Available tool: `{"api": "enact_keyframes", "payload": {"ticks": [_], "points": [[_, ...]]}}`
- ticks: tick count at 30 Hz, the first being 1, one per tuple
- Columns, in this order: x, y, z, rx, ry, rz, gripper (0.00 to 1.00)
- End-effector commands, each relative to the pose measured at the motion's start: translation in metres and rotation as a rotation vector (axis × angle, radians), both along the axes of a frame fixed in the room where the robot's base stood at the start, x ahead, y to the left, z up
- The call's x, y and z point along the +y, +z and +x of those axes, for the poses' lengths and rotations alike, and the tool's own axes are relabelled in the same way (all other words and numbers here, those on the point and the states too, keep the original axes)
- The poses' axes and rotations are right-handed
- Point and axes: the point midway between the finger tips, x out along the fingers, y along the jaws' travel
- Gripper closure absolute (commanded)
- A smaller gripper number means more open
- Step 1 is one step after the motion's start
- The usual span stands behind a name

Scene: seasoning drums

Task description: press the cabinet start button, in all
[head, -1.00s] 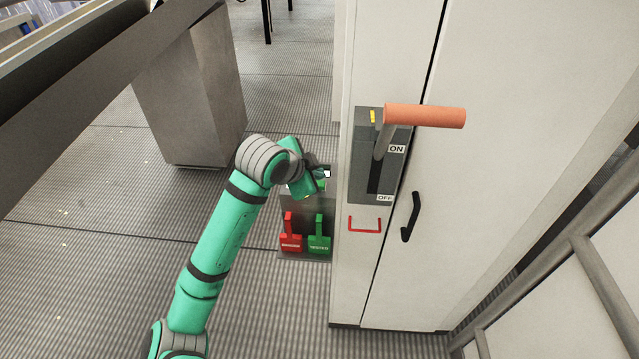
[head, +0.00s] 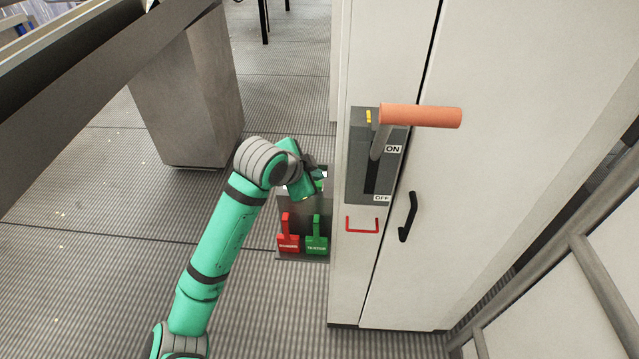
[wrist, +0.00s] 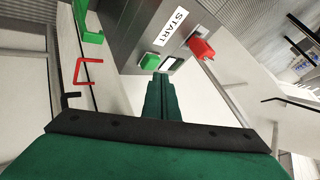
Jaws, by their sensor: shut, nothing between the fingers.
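The green start button (wrist: 150,62) shows in the wrist view on a grey panel (wrist: 135,35), beside a white START label (wrist: 172,25). My gripper (wrist: 160,78) is shut and empty. Its fingertips are very close to the button, just below and right of it in the picture; I cannot tell whether they touch. In the head view my gripper (head: 318,172) is beside the left side of the tall pale cabinet (head: 400,280), over the small grey box, and hides most of its top. The button cannot be made out clearly there.
A red block (wrist: 200,47) sits right of the button. An orange-handled ON/OFF lever (head: 420,116) sticks out from the cabinet front. A grey pillar (head: 188,95) stands left; open floor lies between.

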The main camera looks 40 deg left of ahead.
Motion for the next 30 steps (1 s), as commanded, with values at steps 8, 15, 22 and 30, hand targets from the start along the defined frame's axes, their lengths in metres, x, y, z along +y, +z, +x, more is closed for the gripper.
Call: {"api": "enact_keyframes", "payload": {"ticks": [8,15,22,30], "points": [[0.0023,-0.0052,-0.0028,0.0,0.004,0.0,1.0],[-0.0019,-0.0052,0.0,-0.001,-0.003,0.0,1.0],[-0.0029,-0.0069,0.0005,-0.001,-0.005,0.0,1.0],[-0.0021,-0.0098,0.0,-0.001,-0.004,-0.001,1.0]]}}
